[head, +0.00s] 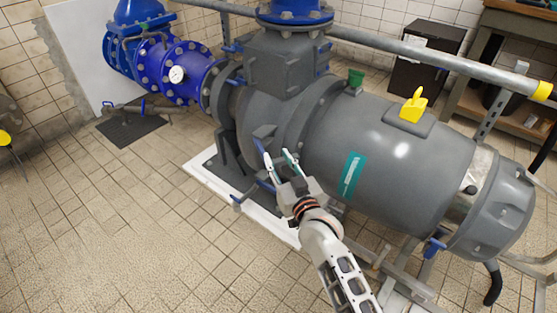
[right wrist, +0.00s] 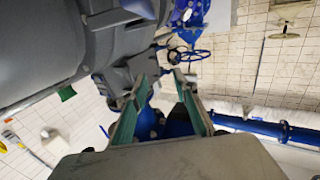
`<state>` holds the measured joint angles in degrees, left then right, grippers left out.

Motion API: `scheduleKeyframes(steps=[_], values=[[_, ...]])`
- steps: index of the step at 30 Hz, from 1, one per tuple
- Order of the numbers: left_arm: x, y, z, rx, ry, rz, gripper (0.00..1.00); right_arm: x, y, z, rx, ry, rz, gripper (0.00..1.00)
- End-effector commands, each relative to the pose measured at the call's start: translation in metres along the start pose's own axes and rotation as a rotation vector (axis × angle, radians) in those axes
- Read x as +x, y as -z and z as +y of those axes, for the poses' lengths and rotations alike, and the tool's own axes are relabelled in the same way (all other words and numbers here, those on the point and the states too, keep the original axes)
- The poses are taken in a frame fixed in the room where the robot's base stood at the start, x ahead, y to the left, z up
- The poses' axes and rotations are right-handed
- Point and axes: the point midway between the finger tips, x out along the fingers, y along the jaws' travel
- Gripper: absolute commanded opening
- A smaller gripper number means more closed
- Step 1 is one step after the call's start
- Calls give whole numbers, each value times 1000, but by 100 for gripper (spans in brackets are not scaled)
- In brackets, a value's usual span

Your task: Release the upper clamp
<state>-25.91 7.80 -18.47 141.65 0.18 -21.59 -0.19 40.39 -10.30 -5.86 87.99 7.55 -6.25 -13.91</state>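The grey pump (head: 375,150) fills the right half of the head view. Small blue clamp handles sit low on its near side: an upper one (head: 258,146) beside my right gripper's fingertips, and a lower one (head: 236,201) near the white plinth. My right gripper (head: 278,158) reaches up to the pump casing with its two fingers apart. In the right wrist view the gripper (right wrist: 160,84) is also open, and a blue part (right wrist: 178,124) shows between and below the fingers. I cannot tell whether a finger touches the handle. My left gripper is not in view.
A blue pipe with valve (head: 180,73) joins the pump at the back left. A grey rail (head: 430,55) runs behind the pump. A yellow part (head: 414,105) stands on top of it. A metal frame (head: 385,265) lies at the lower right.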

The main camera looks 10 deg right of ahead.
Motion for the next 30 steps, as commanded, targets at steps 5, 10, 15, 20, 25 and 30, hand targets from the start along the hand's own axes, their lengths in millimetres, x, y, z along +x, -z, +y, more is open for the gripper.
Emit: scheduleKeyframes(steps=[5,10,15,20,25,30], values=[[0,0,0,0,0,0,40,0,0,0,0,0,0,24],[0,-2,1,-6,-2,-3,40,-4,-5,4,71,20,14,0],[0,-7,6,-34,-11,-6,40,-24,-21,17,376,104,40,0],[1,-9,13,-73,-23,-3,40,-54,-47,34,776,195,1,0],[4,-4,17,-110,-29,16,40,-89,-79,60,1184,229,-95,0],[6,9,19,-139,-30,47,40,-113,-100,84,1458,207,-167,0]])
